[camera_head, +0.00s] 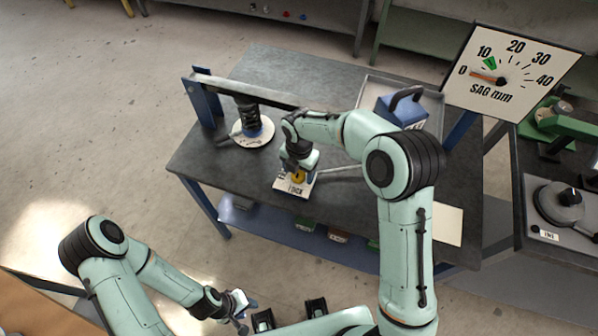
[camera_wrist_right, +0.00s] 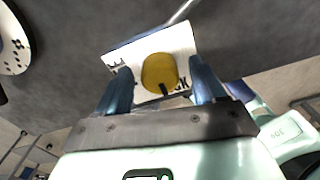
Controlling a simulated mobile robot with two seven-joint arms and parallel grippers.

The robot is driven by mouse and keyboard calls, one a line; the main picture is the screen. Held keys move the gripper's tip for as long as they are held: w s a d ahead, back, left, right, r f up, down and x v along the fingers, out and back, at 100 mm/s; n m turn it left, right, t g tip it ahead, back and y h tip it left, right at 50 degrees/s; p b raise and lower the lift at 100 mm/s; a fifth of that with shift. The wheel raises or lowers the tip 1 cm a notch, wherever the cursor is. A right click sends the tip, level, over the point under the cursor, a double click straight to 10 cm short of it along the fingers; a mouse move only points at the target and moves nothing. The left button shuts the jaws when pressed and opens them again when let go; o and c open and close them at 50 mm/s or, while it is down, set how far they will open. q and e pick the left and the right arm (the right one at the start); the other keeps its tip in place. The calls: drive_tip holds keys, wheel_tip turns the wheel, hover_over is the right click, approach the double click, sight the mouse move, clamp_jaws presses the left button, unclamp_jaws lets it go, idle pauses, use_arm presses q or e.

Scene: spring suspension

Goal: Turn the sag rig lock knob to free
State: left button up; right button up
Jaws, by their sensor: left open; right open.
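The lock knob is a round yellow knob (camera_wrist_right: 160,72) on a white label plate (camera_wrist_right: 120,58) in the right wrist view. In the head view the knob (camera_head: 298,177) is partly hidden by my right gripper, above the plate (camera_head: 293,188) with "LOCK" lettering. My right gripper (camera_head: 300,168) is open, and its two fingers (camera_wrist_right: 162,88) appear on either side of the knob in the wrist view; I cannot tell whether they touch it. A dark pointer mark shows at the knob's lower edge. My left gripper (camera_head: 236,306) is open and empty, low in front of the table.
The dark table (camera_head: 225,160) carries the rig beam (camera_head: 245,92) and a spring (camera_head: 248,117) on a white disc (camera_head: 252,140). A blue weight (camera_head: 402,110) sits in a tray at the back. The sag dial (camera_head: 510,72) has its orange needle near 0-5.

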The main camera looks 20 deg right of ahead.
drive_tip(key=shift+f, duration=0.5)
drive_tip(key=shift+c, duration=0.3)
drive_tip(key=c, duration=1)
drive_tip(key=shift+o, duration=0.2)
